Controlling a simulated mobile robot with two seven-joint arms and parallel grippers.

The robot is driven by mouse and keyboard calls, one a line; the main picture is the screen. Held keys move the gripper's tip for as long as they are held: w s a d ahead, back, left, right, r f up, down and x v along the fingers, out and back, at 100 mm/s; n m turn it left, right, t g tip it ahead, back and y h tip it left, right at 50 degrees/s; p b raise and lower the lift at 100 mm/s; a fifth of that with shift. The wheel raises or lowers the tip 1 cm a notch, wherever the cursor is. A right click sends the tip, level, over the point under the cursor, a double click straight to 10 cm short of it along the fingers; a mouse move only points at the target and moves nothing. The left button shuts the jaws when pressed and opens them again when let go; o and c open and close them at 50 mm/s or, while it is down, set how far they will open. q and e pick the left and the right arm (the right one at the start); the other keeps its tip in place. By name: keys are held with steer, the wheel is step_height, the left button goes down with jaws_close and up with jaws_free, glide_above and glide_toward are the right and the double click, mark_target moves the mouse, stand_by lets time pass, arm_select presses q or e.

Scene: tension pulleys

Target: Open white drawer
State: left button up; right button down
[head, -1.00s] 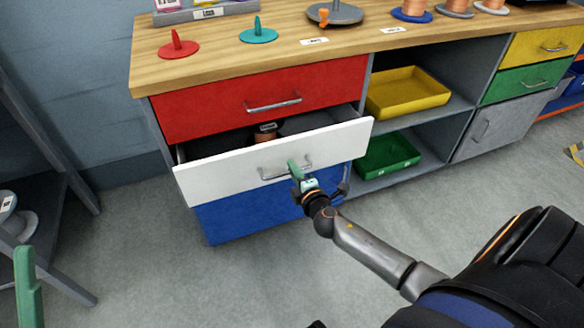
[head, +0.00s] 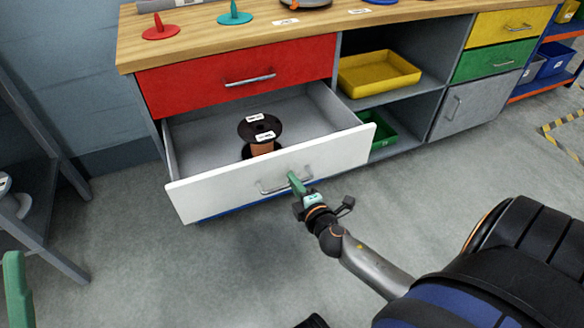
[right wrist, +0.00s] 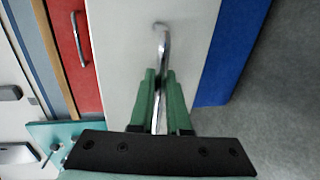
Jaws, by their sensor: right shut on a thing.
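The white drawer (head: 210,195) stands well out of the wooden-topped bench, its inside open to view. A spool with dark flanges and copper-coloured winding (head: 262,147) sits inside it. My right gripper (head: 294,181) is at the drawer's metal handle (head: 268,188). In the right wrist view, its green fingers (right wrist: 160,95) are shut around the handle bar (right wrist: 160,45), in front of the white drawer face (right wrist: 125,50). A green finger of my left gripper (head: 17,285) shows at the lower left edge; its jaw opening cannot be made out.
The red drawer (head: 220,85) above is shut. A blue drawer (right wrist: 228,50) lies below, mostly hidden in the head view. Yellow (head: 380,72) and green (head: 378,135) trays sit in shelves to the right. A dark rack (head: 40,150) stands at left. The grey floor in front is clear.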

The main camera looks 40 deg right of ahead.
steer(key=shift+s, duration=0.15)
steer(key=c, duration=0.9)
jaws_free()
steer(key=shift+s, duration=0.1)
steer(key=shift+v, duration=6.15)
